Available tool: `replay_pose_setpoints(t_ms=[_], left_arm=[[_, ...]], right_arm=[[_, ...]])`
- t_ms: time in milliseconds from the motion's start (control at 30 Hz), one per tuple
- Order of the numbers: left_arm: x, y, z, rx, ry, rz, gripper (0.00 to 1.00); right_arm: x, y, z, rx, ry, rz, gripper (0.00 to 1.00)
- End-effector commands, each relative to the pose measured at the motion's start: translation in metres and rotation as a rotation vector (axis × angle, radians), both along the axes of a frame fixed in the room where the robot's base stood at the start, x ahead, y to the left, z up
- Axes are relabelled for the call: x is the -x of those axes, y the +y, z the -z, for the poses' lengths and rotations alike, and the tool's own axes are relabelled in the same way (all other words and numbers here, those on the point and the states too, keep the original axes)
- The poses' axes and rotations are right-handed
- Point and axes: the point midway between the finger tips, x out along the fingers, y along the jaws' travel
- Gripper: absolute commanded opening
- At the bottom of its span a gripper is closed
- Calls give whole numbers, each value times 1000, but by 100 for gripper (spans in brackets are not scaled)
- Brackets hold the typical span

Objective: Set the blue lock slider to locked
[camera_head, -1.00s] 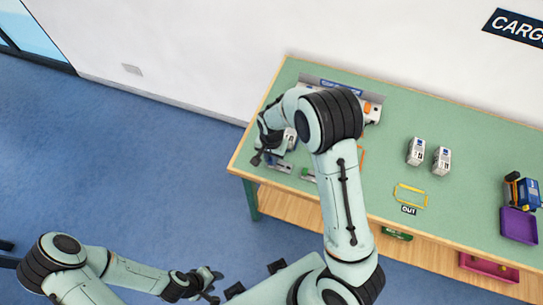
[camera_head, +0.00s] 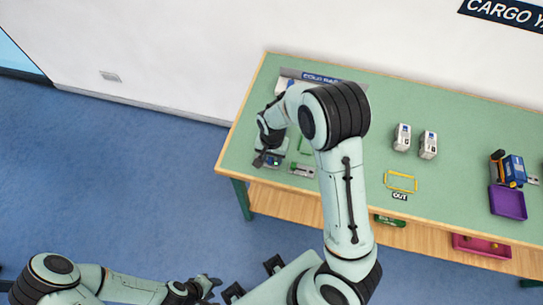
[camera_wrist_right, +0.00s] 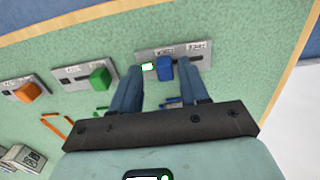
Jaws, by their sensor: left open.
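The blue lock slider (camera_wrist_right: 164,68) is a blue block on a grey plate (camera_wrist_right: 200,60) in the right wrist view. It stands near the left part of its slot, beside a lit green lamp (camera_wrist_right: 147,66). The plate's labels are too blurred to read. My right gripper (camera_wrist_right: 160,82) is open, with one finger on each side of the blue slider and a gap visible beside it. In the head view the right gripper (camera_head: 264,158) is over the table's near left corner, partly hiding the plate. My left gripper (camera_head: 206,288) is open and empty, low over the floor.
A green slider (camera_wrist_right: 100,78) and an orange slider (camera_wrist_right: 27,92) sit on similar plates in a row. White containers (camera_head: 402,138), a yellow outline (camera_head: 401,182) and a purple tray (camera_head: 508,203) lie further right on the green table (camera_head: 460,150).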

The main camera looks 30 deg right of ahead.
Motion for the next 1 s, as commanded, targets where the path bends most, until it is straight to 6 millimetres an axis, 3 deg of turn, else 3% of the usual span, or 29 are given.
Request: replay_pose_setpoints(t_ms=[233, 500, 700, 1000], left_arm=[[-2, 0, -3, 0, -2, 0, 43], [-9, 0, -13, 0, -10, 0, 43], [-12, 0, -18, -1, -14, -1, 43], [-14, 0, -19, 0, -16, 0, 43]], right_arm=[[-2, 1, -21, -2, -7, -1, 45], [-2, 0, -82, -2, -9, -1, 45], [-1, 0, -117, -1, -4, 0, 45], [1, -1, -135, 0, 0, 0, 45]])
